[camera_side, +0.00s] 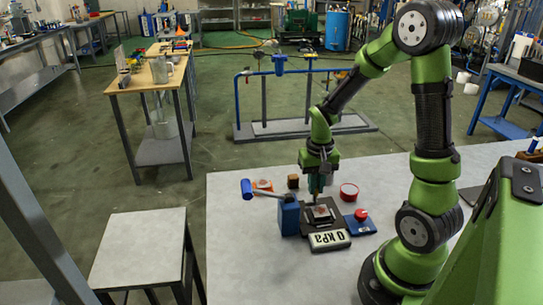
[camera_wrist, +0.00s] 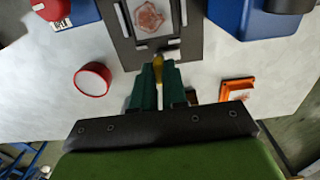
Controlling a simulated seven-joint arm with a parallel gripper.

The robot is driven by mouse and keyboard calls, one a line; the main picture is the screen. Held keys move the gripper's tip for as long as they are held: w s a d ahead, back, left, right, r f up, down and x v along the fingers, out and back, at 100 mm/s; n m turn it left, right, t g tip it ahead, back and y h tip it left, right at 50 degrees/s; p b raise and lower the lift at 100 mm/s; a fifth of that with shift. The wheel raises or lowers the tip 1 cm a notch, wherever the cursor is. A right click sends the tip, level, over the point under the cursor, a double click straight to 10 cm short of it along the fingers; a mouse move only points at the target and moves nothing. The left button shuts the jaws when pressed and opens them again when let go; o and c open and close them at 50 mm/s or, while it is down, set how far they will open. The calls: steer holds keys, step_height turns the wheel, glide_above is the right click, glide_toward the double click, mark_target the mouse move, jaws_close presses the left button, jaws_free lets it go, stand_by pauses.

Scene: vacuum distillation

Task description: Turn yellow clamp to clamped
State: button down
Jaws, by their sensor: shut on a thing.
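The yellow clamp (camera_wrist: 158,62) shows as a small yellow piece between my fingertips, at the near edge of a dark plate (camera_wrist: 127,40) in the wrist view. My gripper (camera_wrist: 158,72) is shut on the clamp, with its two green fingers on either side of it. Much of the clamp is hidden by the fingers. The plate carries a pale square with a reddish pattern (camera_wrist: 149,17), with white bars around it. In the side view my gripper (camera_side: 317,192) points down at the back of the dark plate (camera_side: 309,218), and the clamp cannot be made out there.
A "0 kPa" display (camera_side: 330,240) stands in front of the plate. A blue box (camera_side: 290,216) with a blue-knobbed lever (camera_side: 247,189) is left. A red button (camera_side: 361,214) and red round container (camera_side: 349,191) are right. An orange tray (camera_wrist: 237,88) lies near my gripper.

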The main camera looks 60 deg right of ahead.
steer(key=shift+n, duration=0.4)
steer(key=n, duration=0.3)
steer(key=shift+n, duration=0.4)
steer(key=n, duration=1.3)
steer(key=shift+n, duration=0.3)
steer(key=c, duration=1.2)
jaws_free()
steer(key=shift+o, duration=0.2)
step_height(320, 180, up, 17)
